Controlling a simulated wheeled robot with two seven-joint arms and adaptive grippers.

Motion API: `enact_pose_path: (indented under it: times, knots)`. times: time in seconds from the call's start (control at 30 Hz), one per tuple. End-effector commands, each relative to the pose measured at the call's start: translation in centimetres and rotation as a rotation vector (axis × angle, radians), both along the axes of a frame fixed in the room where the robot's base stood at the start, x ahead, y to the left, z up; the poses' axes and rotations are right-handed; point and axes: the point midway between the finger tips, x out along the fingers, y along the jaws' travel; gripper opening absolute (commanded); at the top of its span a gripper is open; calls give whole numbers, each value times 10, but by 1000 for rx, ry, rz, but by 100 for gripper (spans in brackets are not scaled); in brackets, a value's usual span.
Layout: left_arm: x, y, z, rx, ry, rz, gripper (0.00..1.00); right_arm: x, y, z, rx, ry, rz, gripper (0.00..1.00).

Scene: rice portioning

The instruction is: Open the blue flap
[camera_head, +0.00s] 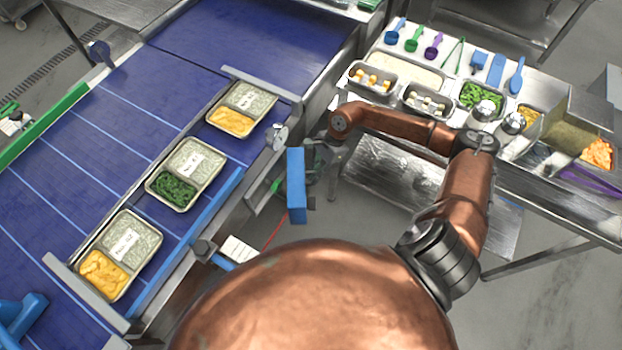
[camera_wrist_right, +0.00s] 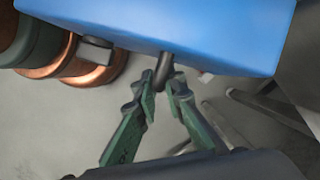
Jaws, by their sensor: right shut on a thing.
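The blue flap (camera_head: 296,186) is a narrow upright blue panel beside the conveyor, near the middle of the head view. In the right wrist view the blue flap (camera_wrist_right: 170,30) fills the top as a wide blue face with a short dark peg handle (camera_wrist_right: 165,66) sticking out. My right gripper (camera_head: 313,170) is at the right side of the flap. In the wrist view its green fingers (camera_wrist_right: 163,88) are closed around the peg handle. The flap's hinge and what lies behind it are hidden. My left gripper is not in view.
The blue conveyor (camera_head: 120,95) on the left carries several metal trays of rice and food. A steel table (camera_head: 440,50) with food pans, scoops and tongs stands at the right. A small white label (camera_head: 238,250) sits at the conveyor's side. Grey floor shows below the table.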

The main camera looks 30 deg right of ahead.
Motion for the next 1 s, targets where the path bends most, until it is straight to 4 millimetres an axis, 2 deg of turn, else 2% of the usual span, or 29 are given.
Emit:
enact_pose_path:
  times: [0.2, 0.6, 0.63, 0.7, 1.0]
  knots:
    - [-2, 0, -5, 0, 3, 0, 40, 2, -7, 0, -2, -2, -4, 0]
    - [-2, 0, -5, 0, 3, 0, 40, 3, -8, 1, -3, -3, -7, 0]
    - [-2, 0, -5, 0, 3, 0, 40, 3, -8, 1, -2, -3, -7, 12]
    - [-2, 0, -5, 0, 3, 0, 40, 3, -7, 1, -2, -3, -7, 16]
    - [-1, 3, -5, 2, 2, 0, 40, 3, -7, 1, -2, -1, -5, 17]
